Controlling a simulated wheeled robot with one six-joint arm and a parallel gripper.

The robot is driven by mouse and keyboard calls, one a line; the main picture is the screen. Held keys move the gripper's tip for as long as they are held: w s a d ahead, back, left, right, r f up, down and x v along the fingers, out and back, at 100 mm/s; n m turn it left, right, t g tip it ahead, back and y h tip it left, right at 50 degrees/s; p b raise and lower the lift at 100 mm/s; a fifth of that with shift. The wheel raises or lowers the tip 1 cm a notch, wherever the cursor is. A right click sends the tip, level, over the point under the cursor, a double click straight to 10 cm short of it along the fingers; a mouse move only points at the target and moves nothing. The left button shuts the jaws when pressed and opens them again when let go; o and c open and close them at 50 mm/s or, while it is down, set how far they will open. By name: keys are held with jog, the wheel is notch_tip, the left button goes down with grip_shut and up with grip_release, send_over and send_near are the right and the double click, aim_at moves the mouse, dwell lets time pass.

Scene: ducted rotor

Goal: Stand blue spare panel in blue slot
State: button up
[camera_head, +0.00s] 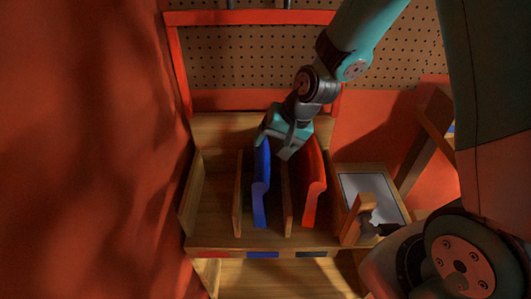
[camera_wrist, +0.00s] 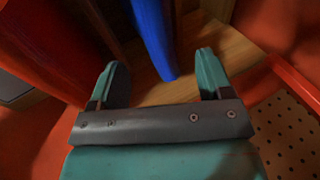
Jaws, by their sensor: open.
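The blue panel (camera_head: 261,188) stands on edge in the middle compartment of the wooden rack, behind the blue label (camera_head: 263,254) on the front edge. It looks upright, and the dividers stand apart from it on both sides. My gripper (camera_head: 277,142) is at the rear end of the blue panel. In the wrist view my gripper (camera_wrist: 163,75) is open, and the end of the blue panel (camera_wrist: 155,40) lies ahead, between the lines of the two fingers. I see no finger touching it. The panel's far part is out of the wrist view.
A red panel (camera_head: 313,190) stands in the right compartment, behind a dark label (camera_head: 312,254), close to my gripper. The left compartment, behind a red label (camera_head: 214,254), is empty. A pegboard (camera_head: 240,55) with a red frame rises behind. A tray (camera_head: 375,192) sits at right.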

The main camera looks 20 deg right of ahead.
jog(key=s+a+r+n+g, duration=0.1)
jog(key=s+a+r+n, duration=0.2)
jog(key=s+r+n, duration=0.3)
jog(key=s+a+r+n+g, duration=0.2)
jog(key=s+a+r+n, duration=0.2)
jog(key=s+r, duration=0.6)
jog(key=s+n, duration=0.2)
jog(key=s, duration=0.3)
jog(key=shift+s+r+g, duration=0.2)
jog(key=shift+s+g, duration=0.1)
jog(key=shift+s, duration=0.1)
